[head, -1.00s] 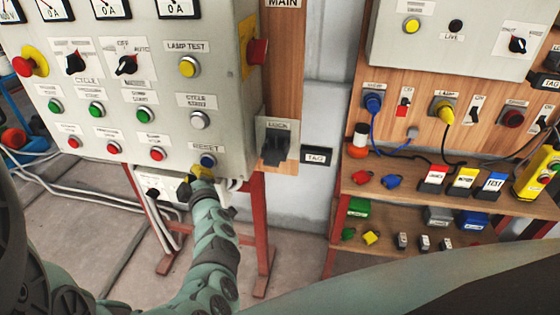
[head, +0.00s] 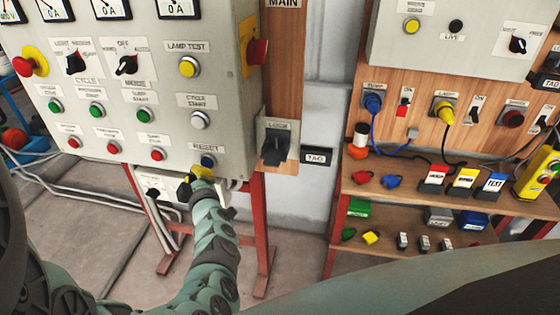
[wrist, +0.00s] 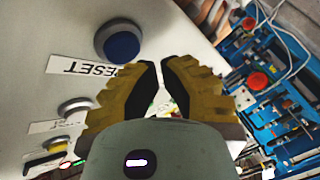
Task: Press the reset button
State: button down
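The reset button (head: 208,161) is a blue push button in a silver ring at the lower right of the grey control panel (head: 225,110). Its RESET label (head: 206,147) sits just above it. In the wrist view the blue button (wrist: 121,45) is at the upper left, with the upside-down label (wrist: 95,70) beside it. My gripper (head: 201,170) is just below the button in the head view. The tips appear apart from the button.
The silver cycle start button (head: 199,120) and yellow lamp test button (head: 189,67) are above on the panel. A red emergency button (head: 24,66) is at the far left. A white socket strip (head: 165,186) hangs under the panel. Shelves with locks and tags stand to the right.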

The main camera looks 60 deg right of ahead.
jog(key=shift+d, duration=0.1)
jog(key=shift+w+d, duration=0.2)
jog(key=shift+d, duration=0.1)
jog(key=shift+w+d+f+b, duration=0.1)
jog(key=shift+w+d+b, duration=0.05)
jog(key=shift+d+b, duration=0.25)
dwell(0.9)
jog(key=shift+a, duration=0.1)
jog(key=shift+s+a, duration=0.4)
jog(key=shift+a, duration=0.25)
